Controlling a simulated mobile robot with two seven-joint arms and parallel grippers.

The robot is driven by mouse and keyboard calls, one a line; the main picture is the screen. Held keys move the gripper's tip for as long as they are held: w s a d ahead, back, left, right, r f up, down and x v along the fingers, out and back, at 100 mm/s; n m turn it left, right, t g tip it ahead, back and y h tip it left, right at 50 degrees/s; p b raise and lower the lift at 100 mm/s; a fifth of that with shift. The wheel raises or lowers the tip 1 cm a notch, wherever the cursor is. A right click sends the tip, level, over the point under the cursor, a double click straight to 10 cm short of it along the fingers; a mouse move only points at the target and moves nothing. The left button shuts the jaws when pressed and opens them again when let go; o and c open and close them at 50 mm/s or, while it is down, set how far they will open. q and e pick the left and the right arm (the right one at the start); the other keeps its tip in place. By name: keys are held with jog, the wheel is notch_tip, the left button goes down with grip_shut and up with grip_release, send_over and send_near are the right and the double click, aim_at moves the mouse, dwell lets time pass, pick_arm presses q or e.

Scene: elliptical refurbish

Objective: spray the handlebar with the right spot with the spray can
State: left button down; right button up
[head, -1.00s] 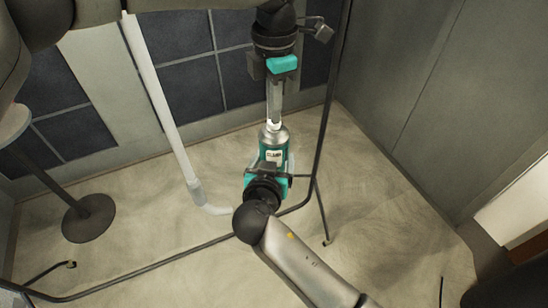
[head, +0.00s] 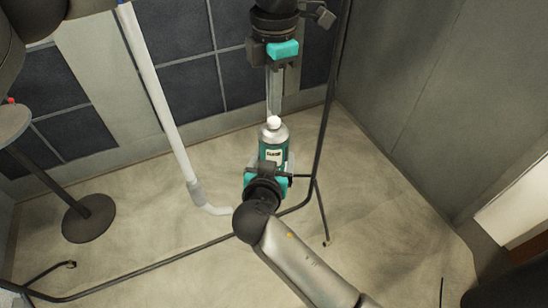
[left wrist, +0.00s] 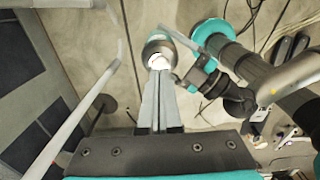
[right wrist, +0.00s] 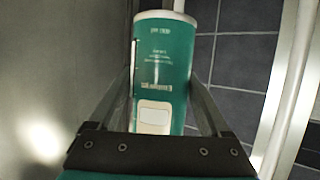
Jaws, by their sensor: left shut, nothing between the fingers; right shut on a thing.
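The spray can (head: 275,140), green with a silver top and white nozzle, stands upright in my right gripper (head: 268,168). In the right wrist view the can's green side (right wrist: 163,55) sits between the fingers. My left gripper (head: 273,112) comes down from above with its fingers shut and empty. Its tips are just above or behind the nozzle; contact cannot be told. In the left wrist view the can's round top (left wrist: 157,47) shows just beyond the shut fingertips. I cannot pick out the handlebar or its spot with certainty in any view.
A white pipe (head: 160,100) slants down left of the can. A thin black pole (head: 325,120) stands close on its right, with black rods along the floor. A round-based stand (head: 88,218) is at the left. Grey walls close in behind and right.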

pick_arm(q)
jog(key=shift+r, duration=1)
jog(key=shift+r, duration=0.1)
notch_tip(320, 180, up, 12)
